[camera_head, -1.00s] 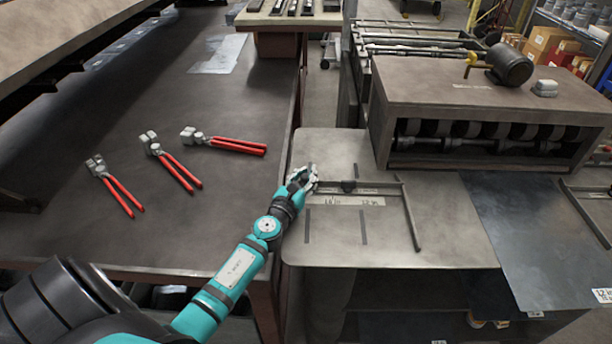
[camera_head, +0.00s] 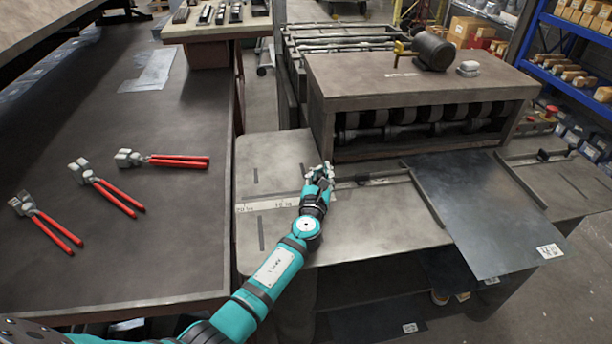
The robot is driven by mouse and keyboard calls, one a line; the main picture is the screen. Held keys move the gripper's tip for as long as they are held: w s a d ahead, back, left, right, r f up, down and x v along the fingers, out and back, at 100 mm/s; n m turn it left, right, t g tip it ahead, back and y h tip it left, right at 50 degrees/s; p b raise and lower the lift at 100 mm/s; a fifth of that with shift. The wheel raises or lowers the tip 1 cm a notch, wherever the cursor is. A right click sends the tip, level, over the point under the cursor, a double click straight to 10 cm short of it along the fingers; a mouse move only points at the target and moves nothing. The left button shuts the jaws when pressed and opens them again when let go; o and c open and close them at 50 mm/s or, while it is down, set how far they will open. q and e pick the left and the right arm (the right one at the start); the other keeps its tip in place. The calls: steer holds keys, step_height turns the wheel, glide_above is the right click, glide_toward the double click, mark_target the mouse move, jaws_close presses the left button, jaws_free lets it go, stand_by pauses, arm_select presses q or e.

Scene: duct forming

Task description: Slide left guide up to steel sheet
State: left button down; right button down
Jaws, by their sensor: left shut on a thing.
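The steel sheet (camera_head: 490,210) is a dark flat plate lying on the machine's table, its near corner with a white label overhanging the front edge. The left guide (camera_head: 428,198) is a thin bar along the sheet's left edge; it looks touching or nearly so, and I cannot tell whether a thin gap stays. Its cross arm (camera_head: 385,181) runs left to my left gripper (camera_head: 325,172). That gripper is shut at the arm's left end; its fingers hide the part they hold. My right gripper is not in view.
The roller machine (camera_head: 420,85) stands behind the sheet, with a motor (camera_head: 434,52) on top. A right guide (camera_head: 525,180) lies right of the sheet. Several red-handled pliers (camera_head: 178,162) lie on the dark workbench (camera_head: 150,240) at left. The table's left part, with a ruler strip (camera_head: 265,203), is clear.

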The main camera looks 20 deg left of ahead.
arm_select(q)
steer(key=shift+s+d+f+h, duration=0.1)
steer(key=shift+d+f+h, duration=0.4)
steer(key=shift+d, duration=0.4)
steer(key=c, duration=1.2)
jaws_free()
steer(key=shift+s+d+r, duration=0.25)
steer(key=shift+o, duration=0.3)
steer(key=shift+w+r, duration=0.1)
steer(key=shift+a+r+y, duration=0.15)
steer(key=shift+a+y, duration=0.1)
steer(key=shift+y, duration=0.05)
steer(key=s, duration=0.4)
steer(key=s+d, duration=0.1)
steer(key=s, duration=0.3)
steer(key=s+d, duration=0.1)
steer(key=s, duration=0.2)
steer(key=shift+s, duration=0.4)
steer(key=shift+a, duration=0.1)
